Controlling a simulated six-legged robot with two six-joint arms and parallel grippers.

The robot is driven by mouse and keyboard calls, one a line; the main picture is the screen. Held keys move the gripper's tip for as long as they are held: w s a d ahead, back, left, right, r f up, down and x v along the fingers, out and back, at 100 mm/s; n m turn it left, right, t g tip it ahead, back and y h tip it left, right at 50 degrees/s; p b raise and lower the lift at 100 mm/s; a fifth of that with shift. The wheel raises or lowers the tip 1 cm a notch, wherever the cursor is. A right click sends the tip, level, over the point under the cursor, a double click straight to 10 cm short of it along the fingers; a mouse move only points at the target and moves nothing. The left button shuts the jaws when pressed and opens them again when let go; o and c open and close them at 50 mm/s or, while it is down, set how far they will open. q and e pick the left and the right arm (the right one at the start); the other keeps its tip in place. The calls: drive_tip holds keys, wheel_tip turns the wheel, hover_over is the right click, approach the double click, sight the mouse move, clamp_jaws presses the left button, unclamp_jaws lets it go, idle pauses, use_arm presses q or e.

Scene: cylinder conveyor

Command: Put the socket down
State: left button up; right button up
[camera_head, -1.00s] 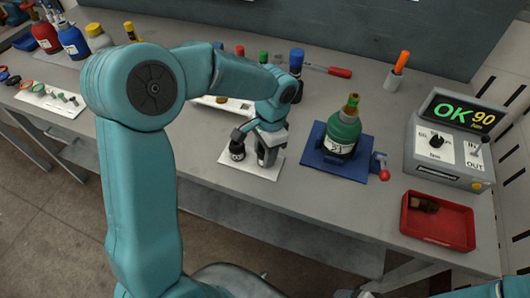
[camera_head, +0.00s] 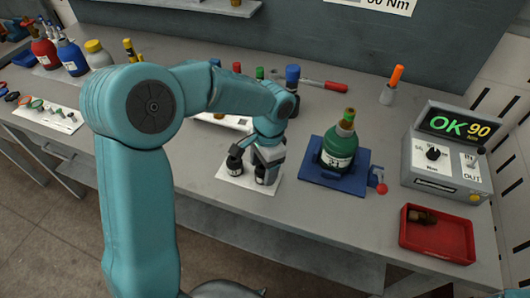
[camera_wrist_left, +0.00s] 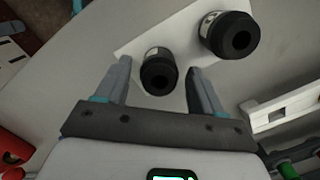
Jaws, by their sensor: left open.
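Two black sockets stand on a white mat (camera_head: 226,176) on the workbench. One socket (camera_head: 234,163) is at the left and the other (camera_head: 265,173) is beneath my left gripper (camera_head: 266,158). In the left wrist view, the near socket (camera_wrist_left: 159,72) stands between the spread fingertips of the left gripper (camera_wrist_left: 158,68), with a gap visible towards the right finger. The other socket (camera_wrist_left: 230,36) is outside the fingers, to the upper right. The left gripper is open. My right gripper is not in view.
A green bottle (camera_head: 340,147) stands in a blue fixture (camera_head: 326,179) right of the mat. Further right are a red tray (camera_head: 437,252) holding a brown piece and a grey control box (camera_head: 444,158) reading OK 90. Several bottles stand at the back left.

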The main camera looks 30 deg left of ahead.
use_arm(q)
wheel_tip(320, 180, up, 11)
drive_tip(key=w, duration=0.1)
drive_tip(key=shift+d, duration=0.25)
idle(0.4)
